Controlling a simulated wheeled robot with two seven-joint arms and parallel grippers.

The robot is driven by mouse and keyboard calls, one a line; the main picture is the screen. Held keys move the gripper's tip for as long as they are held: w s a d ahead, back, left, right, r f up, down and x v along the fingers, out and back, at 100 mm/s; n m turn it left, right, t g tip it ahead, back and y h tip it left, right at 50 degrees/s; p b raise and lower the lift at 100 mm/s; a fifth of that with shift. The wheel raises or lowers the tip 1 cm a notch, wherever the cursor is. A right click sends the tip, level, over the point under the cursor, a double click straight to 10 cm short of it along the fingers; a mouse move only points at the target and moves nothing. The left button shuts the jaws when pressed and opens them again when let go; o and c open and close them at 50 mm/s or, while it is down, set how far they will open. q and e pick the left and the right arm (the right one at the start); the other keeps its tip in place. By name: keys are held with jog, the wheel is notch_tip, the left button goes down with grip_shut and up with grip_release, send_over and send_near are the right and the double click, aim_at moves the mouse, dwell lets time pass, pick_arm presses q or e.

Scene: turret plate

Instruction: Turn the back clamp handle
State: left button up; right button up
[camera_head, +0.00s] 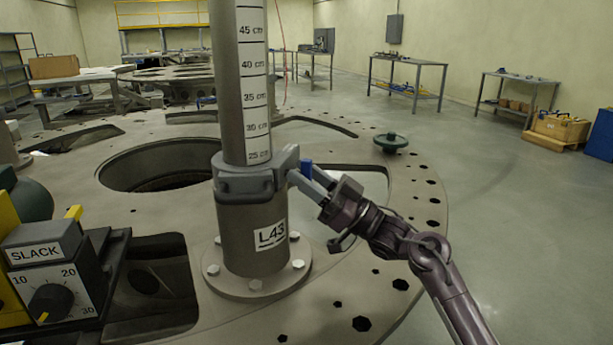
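A grey clamp collar (246,178) sits around the post just above the cylinder base labelled L43 (251,236). The fingers hide the lower part of the handle. I cannot tell whether they are closed on it or only beside it. My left gripper is not in view.
The post (240,80) with a centimetre scale rises from the clamp. A black box marked SLACK with a dial (50,302) stands at the lower left. The turret plate (400,220) has a large round opening and several bolt holes. A green knob (391,141) lies behind my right arm.

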jog(key=shift+d, duration=0.1)
